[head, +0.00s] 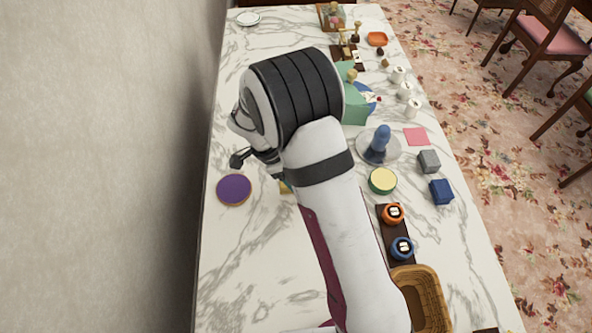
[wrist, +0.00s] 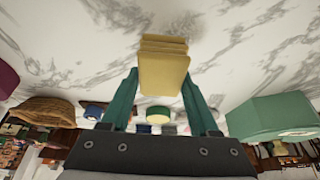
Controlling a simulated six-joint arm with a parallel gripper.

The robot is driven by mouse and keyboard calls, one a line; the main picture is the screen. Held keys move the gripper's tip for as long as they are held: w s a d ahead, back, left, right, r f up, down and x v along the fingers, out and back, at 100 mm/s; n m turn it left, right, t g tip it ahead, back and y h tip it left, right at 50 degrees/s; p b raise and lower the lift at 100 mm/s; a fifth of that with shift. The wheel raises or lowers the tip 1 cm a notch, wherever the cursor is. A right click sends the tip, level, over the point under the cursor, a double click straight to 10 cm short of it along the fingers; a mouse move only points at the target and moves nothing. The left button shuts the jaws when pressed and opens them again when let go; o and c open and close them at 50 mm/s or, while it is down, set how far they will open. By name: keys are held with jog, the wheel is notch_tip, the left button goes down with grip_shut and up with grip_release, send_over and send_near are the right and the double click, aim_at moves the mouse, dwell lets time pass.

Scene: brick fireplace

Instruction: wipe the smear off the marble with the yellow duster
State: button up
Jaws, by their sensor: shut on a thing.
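My gripper (wrist: 161,78) is shut on the yellow duster (wrist: 163,70), a folded, layered block held between two green fingers in the wrist view. The white marble top (head: 245,270) has grey veins. Whether the duster touches the marble I cannot tell.
A purple disc (head: 234,190) lies left of my arm. A green box (head: 354,108) stands beyond it. A blue object on a plate (head: 379,145), a green-rimmed yellow round (head: 382,181), and a wicker basket (head: 425,290) are on the right. The near-left marble is clear.

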notch_tip(320, 180, down, 4)
jog(key=shift+r, duration=0.2)
jog(key=shift+w+f, duration=0.2)
jog(key=shift+w, duration=0.05)
jog(key=shift+c, duration=0.7)
jog(key=shift+w+f, duration=0.15)
jog(key=shift+w, duration=3.05)
jog(key=shift+s, duration=3.5)
jog(key=shift+a, duration=0.45)
jog(key=shift+w, duration=3.5)
jog(key=shift+s, duration=3.5)
jog(key=shift+r, duration=4.2)
jog(key=shift+a, duration=0.1)
